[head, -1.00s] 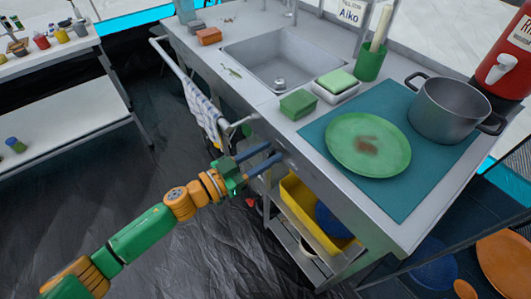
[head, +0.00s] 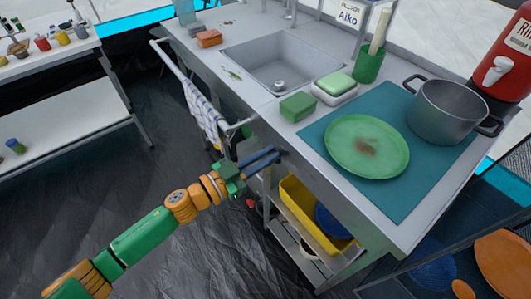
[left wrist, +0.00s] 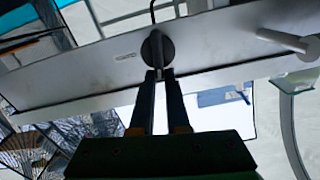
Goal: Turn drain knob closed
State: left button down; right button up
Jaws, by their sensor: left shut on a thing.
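The drain knob (left wrist: 158,47) is a dark round knob on the grey front panel under the counter, seen in the left wrist view beside a small label. My left gripper (head: 275,154) reaches the panel from the left in the head view. In the left wrist view its two dark fingers (left wrist: 159,75) are close together with their tips at the knob's lower part, shut on it. The fingers hide part of the knob, and its exact turn is hard to tell. The sink basin (head: 255,62) has a drain fitting (head: 280,84) at its bottom. My right gripper is not in view.
A towel rail (head: 172,62) with a striped cloth (head: 203,112) sticks out left of the gripper. Below are a shelf and a yellow bin (head: 297,204). On the counter are a green plate (head: 352,140), a pot (head: 450,108) and sponges. The floor at left is clear.

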pick_arm(q)
jog(key=m, duration=0.2)
jog(key=f+m, duration=0.1)
jog(key=shift+s+d+m, duration=0.25)
jog(key=shift+s+m, duration=0.05)
jog(key=shift+s, duration=0.1)
jog(key=m, duration=0.4)
jog(key=shift+s+d+f, duration=0.2)
jog(key=shift+s+f, duration=0.1)
jog(key=shift+s, duration=0.05)
jog(key=m, duration=0.2)
jog(key=f+m+b, duration=0.1)
jog(key=m, duration=0.2)
jog(key=shift+s+d+m, duration=0.15)
jog(key=shift+m, duration=0.15)
jog(key=shift+f+m+b, duration=0.1)
jog(key=shift+m+b, duration=0.2)
jog(key=shift+m, duration=1.3)
jog(key=c, duration=0.9)
grip_release()
jog(key=shift+w, duration=0.2)
